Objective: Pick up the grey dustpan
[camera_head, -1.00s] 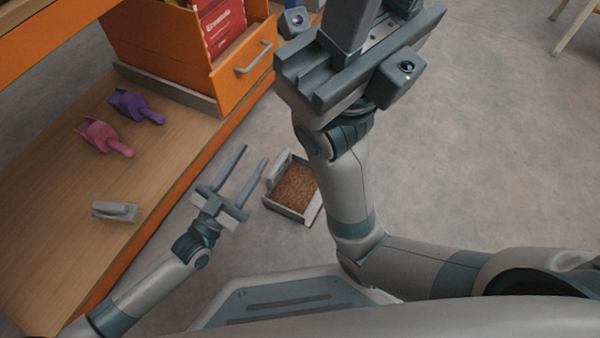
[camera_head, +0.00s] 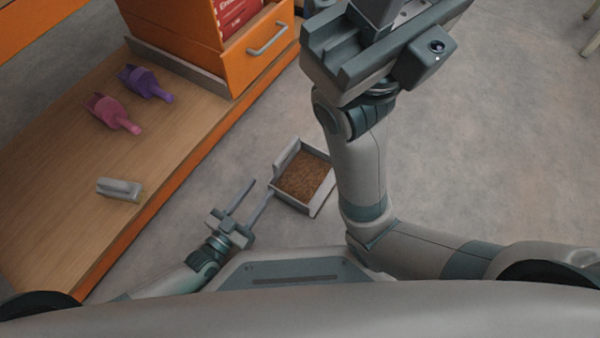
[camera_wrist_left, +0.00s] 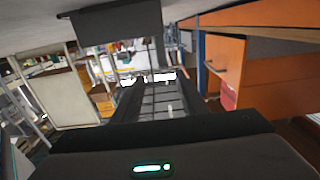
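A light grey open pan (camera_head: 318,207) with low walls lies on the floor, filled with brown granular stuff; it looks like the grey dustpan. Its left wall stands higher. My left gripper (camera_head: 262,188) is open and empty at the pan's lower left; one fingertip appears close to its edge. I cannot tell if they touch. My right gripper (camera_head: 375,45) is at the top, large and near the camera; its fingers are not clear. I cannot make out the pan in the left wrist view.
A wooden shelf with an orange edge (camera_head: 170,188) is at left. On it are a pink scoop (camera_head: 110,112), a purple scoop (camera_head: 145,83), a small grey object (camera_head: 120,189) and an orange drawer unit (camera_head: 250,62).

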